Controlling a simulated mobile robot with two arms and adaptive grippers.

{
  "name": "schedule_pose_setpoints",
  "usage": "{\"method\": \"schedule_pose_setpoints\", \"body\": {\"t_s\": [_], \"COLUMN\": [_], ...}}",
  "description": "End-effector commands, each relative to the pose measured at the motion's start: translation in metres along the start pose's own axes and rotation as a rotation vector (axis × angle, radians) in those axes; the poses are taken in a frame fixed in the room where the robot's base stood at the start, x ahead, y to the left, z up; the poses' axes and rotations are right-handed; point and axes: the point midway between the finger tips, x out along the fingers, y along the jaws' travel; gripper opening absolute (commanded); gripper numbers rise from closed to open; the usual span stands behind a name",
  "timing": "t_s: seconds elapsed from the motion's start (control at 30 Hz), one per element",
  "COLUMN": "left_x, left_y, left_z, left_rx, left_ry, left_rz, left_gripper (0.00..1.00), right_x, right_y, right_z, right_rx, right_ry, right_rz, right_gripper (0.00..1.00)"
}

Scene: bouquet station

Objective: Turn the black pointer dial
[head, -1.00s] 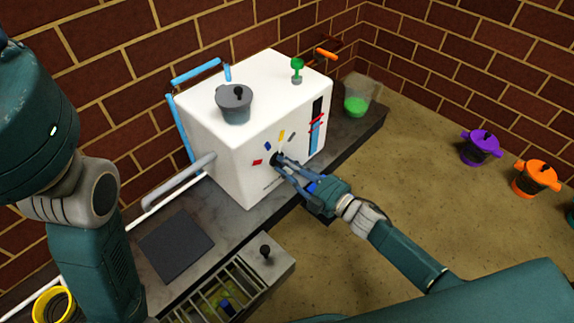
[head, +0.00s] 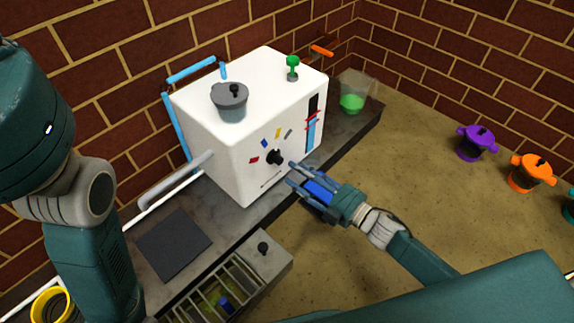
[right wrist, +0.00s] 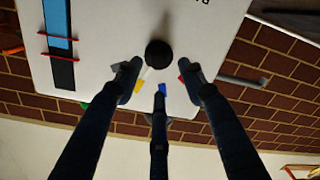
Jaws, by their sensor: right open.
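The black pointer dial (head: 276,157) is on the front face of the white box-shaped machine (head: 245,175). Red, blue, yellow and grey marks arc above it. In the right wrist view the dial (right wrist: 159,54) shows as a round black knob beyond the fingertips. My right gripper (head: 291,172) is open and empty, just in front of and to the right of the dial, apart from it. Its fingers (right wrist: 160,82) spread around the dial's position in the wrist view. My left arm is at the left edge; its gripper is not in view.
A lidded grey pot (head: 230,103) and a green knob (head: 292,66) are on top of the machine. A beaker of green liquid (head: 353,102) stands behind right. A slotted tray (head: 225,293) is below. Purple (head: 476,143) and orange (head: 531,173) pots stand at right.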

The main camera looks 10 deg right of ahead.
Motion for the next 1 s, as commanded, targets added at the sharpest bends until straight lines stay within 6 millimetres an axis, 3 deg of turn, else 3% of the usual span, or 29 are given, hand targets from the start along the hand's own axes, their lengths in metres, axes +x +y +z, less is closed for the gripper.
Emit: {"method": "schedule_pose_setpoints", "body": {"t_s": [0.2,0.37,1.0], "left_x": [0.000,0.000,0.001], "left_y": [0.000,0.000,0.000], "left_z": [-0.001,-0.001,0.000], "left_rx": [0.000,0.000,0.000], "left_ry": [0.002,0.003,0.001], "left_rz": [0.000,0.000,-0.001], "left_gripper": [0.00,0.00,0.00], "right_x": [-0.042,-0.057,-0.059], "right_y": [-0.001,0.000,0.001], "right_z": [0.000,0.000,-0.004], "right_rx": [0.000,0.000,0.002], "right_ry": [0.000,0.001,0.008], "right_rz": [-0.001,-0.001,0.002], "right_gripper": [0.40,0.40,0.40]}}
